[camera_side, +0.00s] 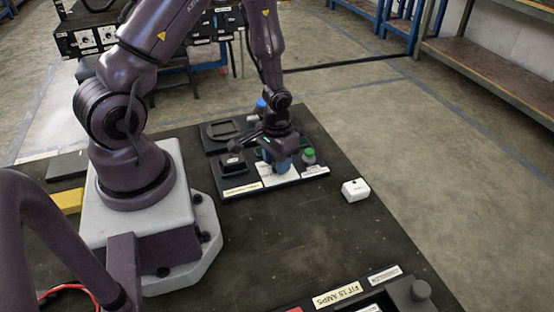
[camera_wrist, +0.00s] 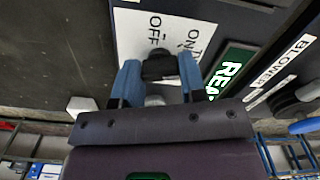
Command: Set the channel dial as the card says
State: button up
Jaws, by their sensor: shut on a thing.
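In the wrist view, a black knob (camera_wrist: 159,66) stands on a white plate (camera_wrist: 130,35) printed OFF and ON. My gripper (camera_wrist: 160,75) is shut on this knob, with one blue finger on each side. In the side view my gripper (camera_side: 279,166) is low over the same white plate (camera_side: 283,179) and hides the knob. No word "channel" is legible, so I cannot tell if this knob is the channel dial. A card (camera_side: 338,296) at the front edge reads FIT 15 AMPS; no card naming a channel setting is legible.
A green sign (camera_wrist: 232,68) reading REA, partly cut off, and a BLOWER label (camera_wrist: 283,62) lie right of the plate. A green-topped knob (camera_side: 309,155) and a black block (camera_side: 232,164) flank my gripper. A white box (camera_side: 355,190) sits right; the mat's middle is clear.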

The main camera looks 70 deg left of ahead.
jog(key=shift+m, duration=1.9)
jog(key=o, duration=0.9)
notch_tip(320, 180, up, 13)
jog(key=shift+r, duration=0.1)
